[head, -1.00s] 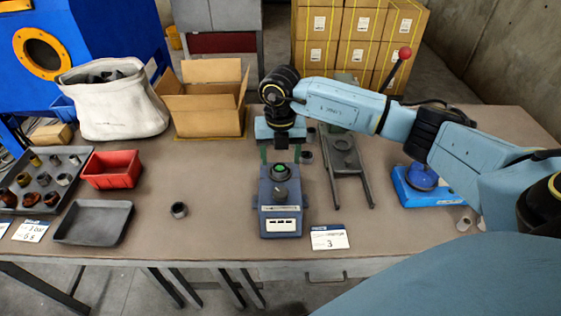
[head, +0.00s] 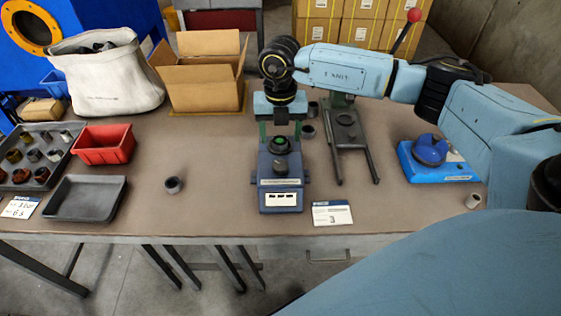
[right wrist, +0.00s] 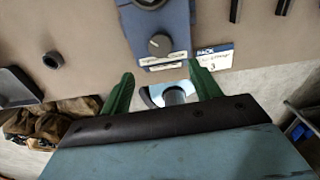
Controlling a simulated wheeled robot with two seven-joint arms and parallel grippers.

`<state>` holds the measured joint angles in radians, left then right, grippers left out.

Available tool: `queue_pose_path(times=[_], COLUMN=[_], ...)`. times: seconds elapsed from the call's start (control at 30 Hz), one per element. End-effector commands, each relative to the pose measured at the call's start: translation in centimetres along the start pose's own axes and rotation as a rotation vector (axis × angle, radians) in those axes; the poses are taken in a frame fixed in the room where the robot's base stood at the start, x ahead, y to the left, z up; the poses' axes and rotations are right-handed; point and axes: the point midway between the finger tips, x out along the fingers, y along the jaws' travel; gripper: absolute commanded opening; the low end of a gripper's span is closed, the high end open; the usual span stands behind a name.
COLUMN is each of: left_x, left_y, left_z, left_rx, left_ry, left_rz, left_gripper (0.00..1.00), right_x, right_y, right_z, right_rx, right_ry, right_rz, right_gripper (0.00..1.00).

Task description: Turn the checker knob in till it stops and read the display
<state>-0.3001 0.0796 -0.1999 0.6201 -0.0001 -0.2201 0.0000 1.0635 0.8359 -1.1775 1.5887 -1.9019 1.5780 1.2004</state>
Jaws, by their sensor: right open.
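My left gripper is not in view.
A card marked 3 (head: 332,213) lies right of the checker. A dark stand (head: 345,135) and a blue base with a round top (head: 431,150) are farther right. A loose grey ring (head: 174,185), an empty tray (head: 86,198) and a red bin (head: 104,145) are left.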

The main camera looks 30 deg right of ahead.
Motion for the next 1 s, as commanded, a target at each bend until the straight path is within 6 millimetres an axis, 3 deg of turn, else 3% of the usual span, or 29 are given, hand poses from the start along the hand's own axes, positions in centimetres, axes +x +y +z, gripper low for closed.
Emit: queue_pose_path(times=[0.3,0.5,0.9,1.0], left_x=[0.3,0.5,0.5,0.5], left_y=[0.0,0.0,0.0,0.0], left_z=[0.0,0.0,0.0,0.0], left_rx=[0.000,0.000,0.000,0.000], left_ry=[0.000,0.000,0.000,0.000], left_rz=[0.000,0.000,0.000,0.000], left_gripper=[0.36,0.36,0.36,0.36], right_x=[6.9,9.5,10.3,10.3], right_y=[0.0,0.0,0.0,0.0], right_z=[-0.1,0.0,0.0,0.0], right_rx=[0.000,-0.001,-0.001,-0.001], right_ry=[0.003,0.001,0.000,0.000], right_rz=[-0.002,-0.002,-0.001,-0.001], right_gripper=[0.63,0.63,0.63,0.52])
